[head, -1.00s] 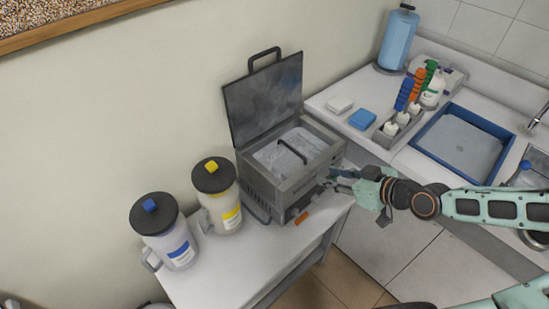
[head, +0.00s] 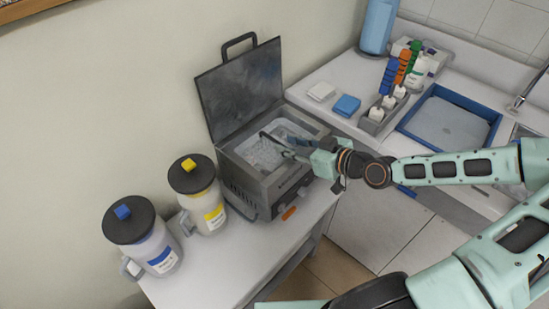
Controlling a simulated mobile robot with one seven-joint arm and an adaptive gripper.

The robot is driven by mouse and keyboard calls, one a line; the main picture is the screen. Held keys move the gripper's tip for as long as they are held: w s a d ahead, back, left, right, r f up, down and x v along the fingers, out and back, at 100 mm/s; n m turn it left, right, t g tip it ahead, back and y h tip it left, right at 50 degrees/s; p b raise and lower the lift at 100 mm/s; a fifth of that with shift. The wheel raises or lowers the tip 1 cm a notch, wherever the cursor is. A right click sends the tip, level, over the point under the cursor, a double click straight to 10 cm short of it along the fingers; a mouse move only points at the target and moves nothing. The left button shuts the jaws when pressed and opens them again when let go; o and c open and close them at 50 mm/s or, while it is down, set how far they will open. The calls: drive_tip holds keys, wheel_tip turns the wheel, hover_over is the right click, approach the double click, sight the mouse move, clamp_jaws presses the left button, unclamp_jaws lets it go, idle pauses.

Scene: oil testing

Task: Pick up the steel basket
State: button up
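The steel basket (head: 256,156) sits inside the open grey fryer (head: 258,193) on the white side table. Its dark handle (head: 272,141) rises over the mesh and points toward my arm. My gripper (head: 296,149) reaches in from the right, over the fryer's right rim, with its fingertips at or very near the handle's end. The fingers look apart, but they are small here, and I cannot tell whether they touch the handle. The fryer's lid (head: 240,88) stands up at the back.
Two lidded jugs, one with a yellow label (head: 203,195) and one with a blue label (head: 146,238), stand left of the fryer. On the counter behind are a blue cloth (head: 346,105), a bottle caddy (head: 376,116) and a blue-rimmed tray (head: 494,129).

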sight(277, 142)
drive_tip(key=shift+x, duration=3.25)
drive_tip(key=shift+d+f, duration=0.1)
drive_tip(key=shift+d, duration=0.05)
drive_tip(key=shift+c, duration=0.4)
clamp_jaws()
